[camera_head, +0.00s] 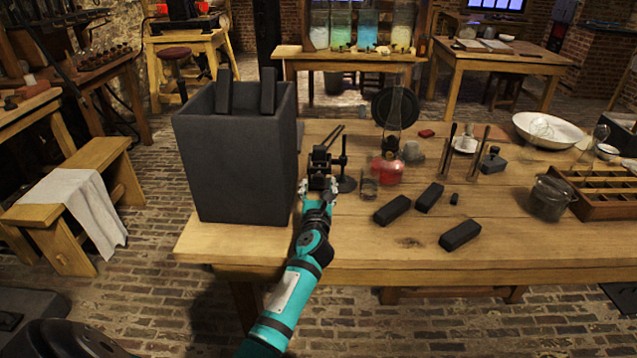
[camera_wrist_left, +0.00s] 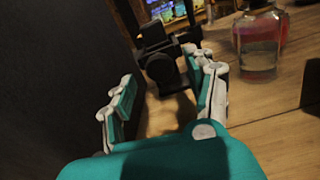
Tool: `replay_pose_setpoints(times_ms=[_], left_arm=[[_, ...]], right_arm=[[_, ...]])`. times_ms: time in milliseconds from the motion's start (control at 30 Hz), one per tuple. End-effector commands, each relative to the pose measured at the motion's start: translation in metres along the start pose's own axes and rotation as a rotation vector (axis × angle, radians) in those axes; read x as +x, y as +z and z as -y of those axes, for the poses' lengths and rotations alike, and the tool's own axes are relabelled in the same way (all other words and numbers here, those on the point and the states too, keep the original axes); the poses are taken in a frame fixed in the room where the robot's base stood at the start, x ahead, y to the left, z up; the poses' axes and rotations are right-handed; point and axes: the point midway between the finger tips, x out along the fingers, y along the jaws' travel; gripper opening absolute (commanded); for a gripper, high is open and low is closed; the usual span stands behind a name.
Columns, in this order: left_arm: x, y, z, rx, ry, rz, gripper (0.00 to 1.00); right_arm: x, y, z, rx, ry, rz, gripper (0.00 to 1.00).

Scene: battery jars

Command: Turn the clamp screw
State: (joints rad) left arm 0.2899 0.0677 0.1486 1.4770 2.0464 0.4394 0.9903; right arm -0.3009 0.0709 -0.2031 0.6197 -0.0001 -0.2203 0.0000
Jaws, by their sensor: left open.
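A small black clamp (camera_head: 320,160) stands on the wooden table, just right of a large dark box. Its screw is too dark and small to tell apart from its frame. My left gripper (camera_head: 318,192) is at the near side of the clamp, its arm reaching in from the front edge. In the left wrist view the clamp (camera_wrist_left: 160,58) lies just beyond the fingertips. The left gripper (camera_wrist_left: 165,92) is open there, with nothing seen between its fingers. I cannot tell whether a finger touches the clamp. My right gripper is in neither view.
The tall dark box (camera_head: 235,155) stands close on the left. A compartment tray (camera_head: 600,205) is at the far right.

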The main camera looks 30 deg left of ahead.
Motion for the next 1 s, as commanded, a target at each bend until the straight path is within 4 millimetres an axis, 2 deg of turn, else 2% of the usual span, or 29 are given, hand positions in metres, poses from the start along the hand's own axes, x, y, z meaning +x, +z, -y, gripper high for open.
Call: replay_pose_setpoints(times_ms=[33,200,567,667,1000], left_arm=[[0.009,0.000,-0.001,0.001,0.001,0.001,0.56],[0.027,-0.001,0.000,0.001,0.001,0.000,0.56],[0.032,0.000,0.000,0.000,0.000,0.000,0.56],[0.032,0.000,0.000,0.001,0.000,0.000,0.46],[0.032,0.000,0.000,0.001,0.000,0.000,0.01]], right_arm=[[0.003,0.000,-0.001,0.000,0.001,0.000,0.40],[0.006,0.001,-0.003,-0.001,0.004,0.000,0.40],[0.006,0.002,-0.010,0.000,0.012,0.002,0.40],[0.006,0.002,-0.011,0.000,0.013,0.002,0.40],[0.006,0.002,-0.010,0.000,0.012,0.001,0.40]])
